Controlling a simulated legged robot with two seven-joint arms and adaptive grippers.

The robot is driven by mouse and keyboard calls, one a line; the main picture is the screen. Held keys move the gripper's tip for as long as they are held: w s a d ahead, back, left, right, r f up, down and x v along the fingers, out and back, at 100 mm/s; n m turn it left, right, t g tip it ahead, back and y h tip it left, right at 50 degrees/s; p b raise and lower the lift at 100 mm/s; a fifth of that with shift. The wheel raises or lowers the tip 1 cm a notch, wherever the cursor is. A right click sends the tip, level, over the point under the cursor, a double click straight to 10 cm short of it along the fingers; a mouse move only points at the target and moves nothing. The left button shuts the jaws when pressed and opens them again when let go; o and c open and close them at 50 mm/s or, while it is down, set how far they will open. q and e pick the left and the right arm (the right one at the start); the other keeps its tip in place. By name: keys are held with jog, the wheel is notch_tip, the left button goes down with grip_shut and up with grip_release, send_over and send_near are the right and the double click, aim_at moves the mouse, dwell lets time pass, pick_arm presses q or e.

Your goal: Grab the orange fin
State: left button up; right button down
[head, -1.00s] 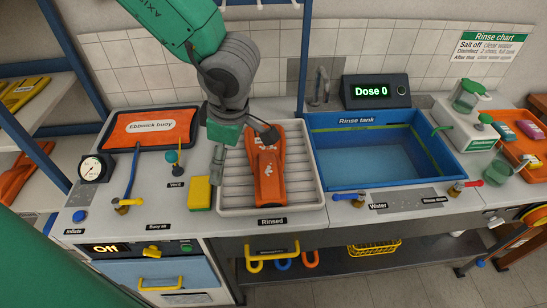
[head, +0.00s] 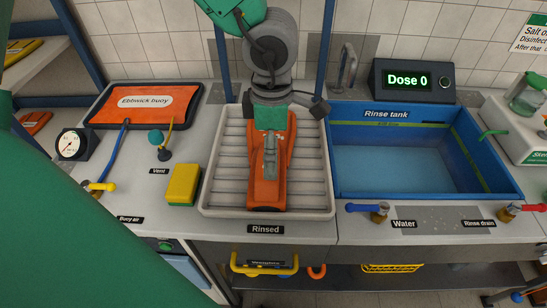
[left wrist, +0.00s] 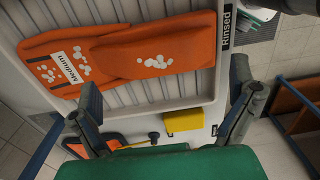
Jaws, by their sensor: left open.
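The orange fin (head: 266,194) lies lengthwise in the ribbed tray (head: 213,180) marked Rinsed. In the left wrist view the fin (left wrist: 150,58) shows white spots and a "Medium" label. My left gripper (head: 270,160) is over the fin in the head view and covers part of it. In the left wrist view its two fingers (left wrist: 170,95) are spread wide with nothing between them, and the fin lies beyond them, apparently untouched. The exact height above the fin cannot be told. My right gripper is not in view.
A yellow sponge (head: 183,184) sits just left of the tray. The blue rinse tank (head: 345,197) stands to its right, with the Water valve (head: 375,209) in front.

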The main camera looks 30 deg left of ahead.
pick_arm(q)
jog(key=shift+s+a+f, duration=0.15)
jog(key=shift+a+f, duration=0.1)
jog(key=shift+f, duration=0.35)
jog(key=f, duration=0.1)
jog(key=f+b, duration=0.1)
jog(key=f, duration=0.2)
jog(key=shift+s+a+f, duration=0.25)
jog(key=shift+a+f, duration=0.1)
jog(key=shift+f, duration=0.05)
jog(key=shift+d+f, duration=0.15)
jog(key=shift+d, duration=0.4)
jog(key=shift+c, duration=1.3)
jog(key=c, duration=1.2)
jog(key=shift+a, duration=0.3)
